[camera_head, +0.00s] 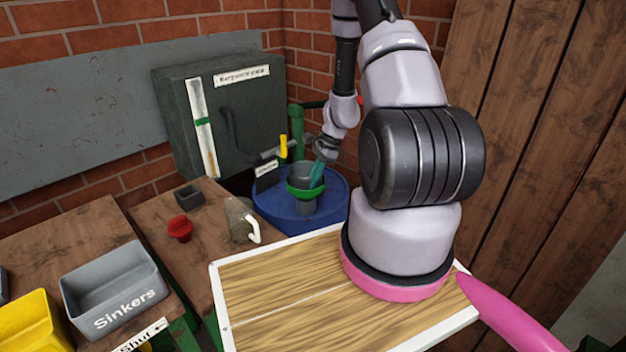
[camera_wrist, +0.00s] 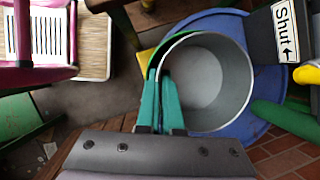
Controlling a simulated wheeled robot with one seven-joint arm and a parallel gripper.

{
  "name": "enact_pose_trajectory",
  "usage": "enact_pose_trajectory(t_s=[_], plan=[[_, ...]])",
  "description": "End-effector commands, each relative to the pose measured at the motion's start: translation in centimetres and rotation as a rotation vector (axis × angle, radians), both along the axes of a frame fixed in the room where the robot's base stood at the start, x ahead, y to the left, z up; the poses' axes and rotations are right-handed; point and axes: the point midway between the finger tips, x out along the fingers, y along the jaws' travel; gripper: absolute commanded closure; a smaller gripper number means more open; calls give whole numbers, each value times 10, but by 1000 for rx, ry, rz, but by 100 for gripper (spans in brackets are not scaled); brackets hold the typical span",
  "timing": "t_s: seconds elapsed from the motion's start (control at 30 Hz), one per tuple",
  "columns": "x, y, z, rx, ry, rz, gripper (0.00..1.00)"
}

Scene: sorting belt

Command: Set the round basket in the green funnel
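The round basket is a grey, open-topped cup (camera_head: 302,170). It stands upright within the rim of the green funnel (camera_head: 304,194), over the blue drum. In the wrist view the basket (camera_wrist: 203,78) is empty and fills the middle, with a strip of the funnel's green rim (camera_wrist: 153,66) showing at its left. My gripper (camera_head: 317,174) has teal fingers at the basket's right side in the head view. In the wrist view the fingers (camera_wrist: 162,88) straddle the basket's wall, one inside and one outside, and look shut on it. Whether the basket's underside rests in the funnel is hidden.
The blue drum (camera_head: 272,213) stands below the funnel. A green pipe (camera_head: 297,130) and a yellow handle (camera_head: 283,146) are close behind it. A grey jug (camera_head: 238,218), a red item (camera_head: 180,228) and a grey Sinkers bin (camera_head: 115,290) stand to the left.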

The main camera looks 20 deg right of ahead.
Motion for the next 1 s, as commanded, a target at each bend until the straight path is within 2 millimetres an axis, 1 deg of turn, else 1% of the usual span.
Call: enact_pose_trajectory(t_s=[0.3, 0.37, 0.4, 0.43, 0.57, 0.63, 0.67, 1.0], plan=[[0, 0, -2, 0, 0, 0, 100], [0, 0, -2, 0, 0, 0, 78], [0, 0, -2, 0, 0, 0, 62], [0, 0, -2, 0, 0, 0, 62], [0, 0, -3, 0, 0, 0, 62], [0, 0, -3, 0, 1, 0, 84], [0, 0, -3, 0, 1, 0, 89], [0, 0, -2, -1, 0, 1, 89]])
